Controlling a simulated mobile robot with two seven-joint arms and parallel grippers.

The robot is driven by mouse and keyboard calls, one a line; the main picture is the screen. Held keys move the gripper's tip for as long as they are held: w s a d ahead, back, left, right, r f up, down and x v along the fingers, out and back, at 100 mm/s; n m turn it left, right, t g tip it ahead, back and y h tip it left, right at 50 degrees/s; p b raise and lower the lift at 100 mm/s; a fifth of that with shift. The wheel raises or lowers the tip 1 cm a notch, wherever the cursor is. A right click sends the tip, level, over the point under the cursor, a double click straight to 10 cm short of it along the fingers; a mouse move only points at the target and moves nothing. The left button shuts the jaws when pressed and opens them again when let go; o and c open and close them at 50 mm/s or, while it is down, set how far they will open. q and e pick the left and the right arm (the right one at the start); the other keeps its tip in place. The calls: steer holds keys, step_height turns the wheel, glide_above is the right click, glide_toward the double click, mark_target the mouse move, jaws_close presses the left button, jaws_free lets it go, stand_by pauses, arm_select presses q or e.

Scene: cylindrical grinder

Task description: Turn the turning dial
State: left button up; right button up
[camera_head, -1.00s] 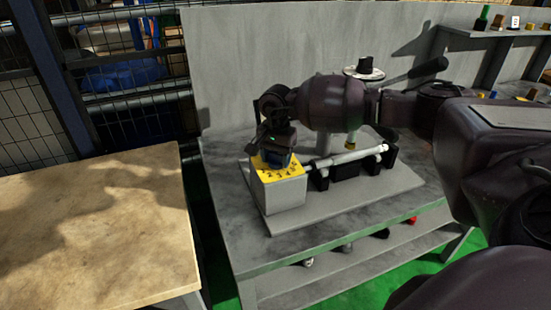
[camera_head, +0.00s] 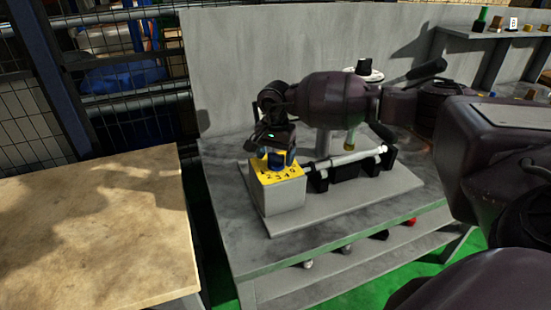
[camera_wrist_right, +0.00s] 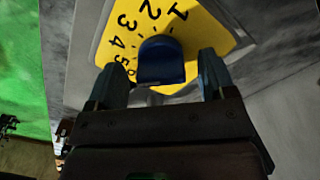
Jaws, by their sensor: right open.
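The turning dial is a blue knob (camera_wrist_right: 161,62) on a yellow numbered plate (camera_wrist_right: 200,32). In the head view the knob (camera_head: 276,161) sits on top of a grey box (camera_head: 284,196) at the left end of the grinder. My right gripper (camera_wrist_right: 160,82) is open, with one finger on each side of the knob and a visible gap to each. In the head view my right gripper (camera_head: 276,155) is just above the plate and partly hides the knob. My left gripper is not in view.
The grinder's base plate (camera_head: 330,208) stands on a grey workbench (camera_head: 235,235), with a light horizontal shaft (camera_head: 350,157) right of the box. A wooden table (camera_head: 90,225) is at the left, across a gap. A grey panel (camera_head: 260,50) rises behind.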

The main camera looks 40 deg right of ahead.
mark_target(276, 155)
step_height(276, 155, up, 10)
steer(key=shift+f, duration=0.25)
stand_by(0.4)
